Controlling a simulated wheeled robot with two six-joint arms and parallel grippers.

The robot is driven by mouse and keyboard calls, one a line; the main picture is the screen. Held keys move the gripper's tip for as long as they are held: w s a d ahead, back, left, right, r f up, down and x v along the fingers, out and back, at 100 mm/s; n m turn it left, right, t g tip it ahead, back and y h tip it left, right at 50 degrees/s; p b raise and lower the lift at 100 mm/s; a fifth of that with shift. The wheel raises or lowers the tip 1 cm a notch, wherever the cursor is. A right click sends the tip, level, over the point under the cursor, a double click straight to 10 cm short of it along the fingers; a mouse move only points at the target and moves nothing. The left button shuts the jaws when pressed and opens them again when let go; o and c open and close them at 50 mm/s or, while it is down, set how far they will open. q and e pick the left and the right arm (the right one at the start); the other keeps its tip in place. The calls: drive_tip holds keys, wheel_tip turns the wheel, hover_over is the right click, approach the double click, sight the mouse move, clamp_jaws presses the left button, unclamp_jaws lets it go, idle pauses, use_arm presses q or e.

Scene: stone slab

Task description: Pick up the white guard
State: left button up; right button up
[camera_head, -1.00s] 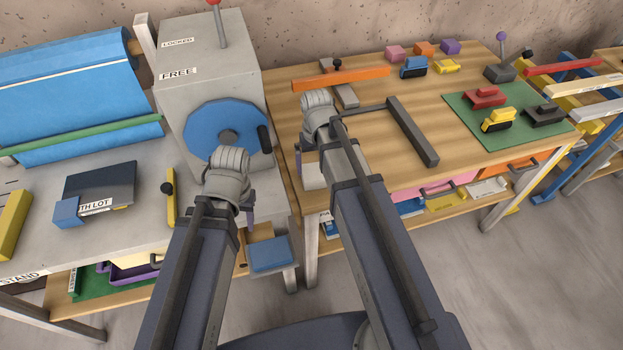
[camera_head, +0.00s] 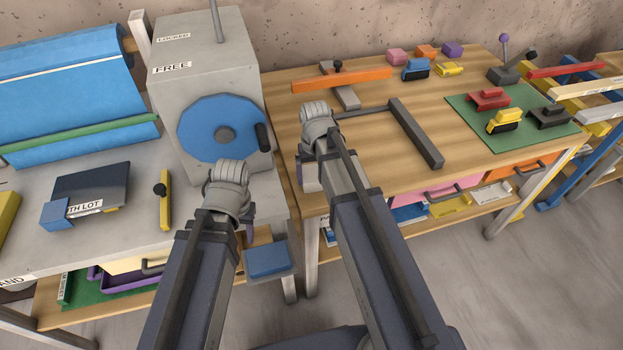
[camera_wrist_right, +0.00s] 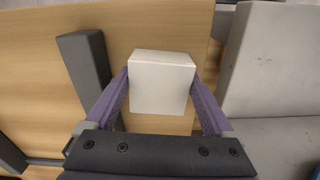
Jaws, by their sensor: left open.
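The white guard (camera_wrist_right: 162,82) is a pale block between the two purple fingers of my right gripper (camera_wrist_right: 162,88) in the right wrist view. The fingers press against its two sides, so the gripper is shut on it. In the head view, my right gripper (camera_head: 310,160) is over the wooden table's left edge, and part of the pale block shows below the wrist. I cannot tell whether the block touches the table. My left gripper (camera_head: 246,215) is open by the grey machine's front, its fingers mostly hidden behind the wrist.
The grey machine (camera_head: 205,90) with a blue disc (camera_head: 222,128) stands left of the wooden table (camera_head: 375,150). A dark grey bar (camera_head: 416,132) lies right of my right wrist. An orange bar (camera_head: 342,80) and a green mat (camera_head: 510,125) with small blocks lie farther off.

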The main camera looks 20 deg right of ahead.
sight(314, 175)
drive_tip(key=c, duration=0.7)
wheel_tip(314, 175, up, 10)
drive_tip(key=p, duration=1)
